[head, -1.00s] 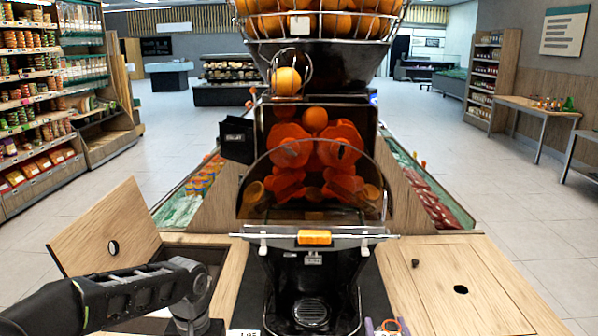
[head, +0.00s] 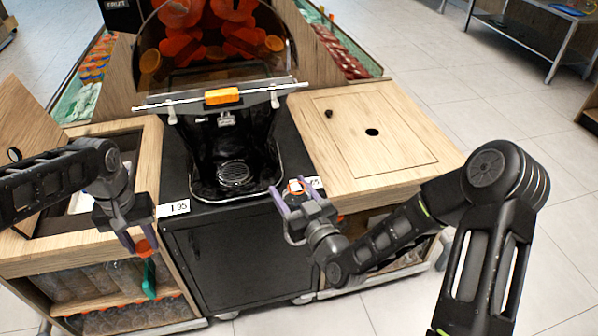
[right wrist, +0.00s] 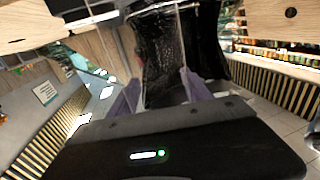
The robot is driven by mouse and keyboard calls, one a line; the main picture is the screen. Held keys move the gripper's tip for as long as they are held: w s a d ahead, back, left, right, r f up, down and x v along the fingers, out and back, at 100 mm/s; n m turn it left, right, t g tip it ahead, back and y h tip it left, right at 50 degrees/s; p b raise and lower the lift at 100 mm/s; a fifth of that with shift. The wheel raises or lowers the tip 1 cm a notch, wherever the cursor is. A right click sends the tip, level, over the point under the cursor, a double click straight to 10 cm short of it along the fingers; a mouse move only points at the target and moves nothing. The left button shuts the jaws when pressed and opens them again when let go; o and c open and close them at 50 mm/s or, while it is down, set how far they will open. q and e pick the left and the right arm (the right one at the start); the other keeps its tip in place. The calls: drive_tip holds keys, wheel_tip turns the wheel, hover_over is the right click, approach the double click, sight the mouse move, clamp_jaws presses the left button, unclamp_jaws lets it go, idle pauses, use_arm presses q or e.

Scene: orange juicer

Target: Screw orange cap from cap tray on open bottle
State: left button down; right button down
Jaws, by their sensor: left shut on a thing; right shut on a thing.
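My left gripper (head: 138,243) hangs in front of the left counter, its purple fingers shut on a small orange cap (head: 144,247). Most of the bottle is hidden or too transparent to make out. Cap and bottle are well apart. I cannot make out the cap tray for certain.
The juicer (head: 225,150) stands on a black cabinet (head: 225,255) between two wooden counters. The left counter has a raised lid (head: 30,125) over an open compartment. The right counter (head: 370,130) is mostly clear. Several orange-capped bottles (head: 125,318) sit on the lower left shelf.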

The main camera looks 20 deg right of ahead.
drive_tip(key=s+a+f+n+g+y, duration=0.3)
drive_tip(key=s+a+f+n+y, duration=0.2)
drive_tip(key=a, duration=0.6)
drive_tip(key=s+y, duration=0.2)
drive_tip(key=shift+s+n+g+y, duration=0.25)
drive_tip(key=shift+n+g+y, duration=0.05)
drive_tip(key=shift+g+y, duration=0.1)
use_arm(q)
drive_tip(key=shift+d, duration=0.1)
drive_tip(key=s+d+r+m, duration=0.1)
drive_tip(key=d+r+m, duration=0.1)
drive_tip(key=d, duration=0.6)
drive_tip(key=s+d+r+m, duration=0.2)
drive_tip(key=d+r, duration=0.3)
drive_tip(key=d, duration=0.4)
drive_tip(key=s+d+r+m, duration=0.1)
drive_tip(key=d+r, duration=0.3)
drive_tip(key=d, duration=0.5)
drive_tip(key=shift+s+m, duration=0.4)
drive_tip(key=shift+s, duration=0.1)
use_arm(e)
drive_tip(key=shift+r, duration=0.1)
use_arm(q)
drive_tip(key=shift+f, duration=1.9)
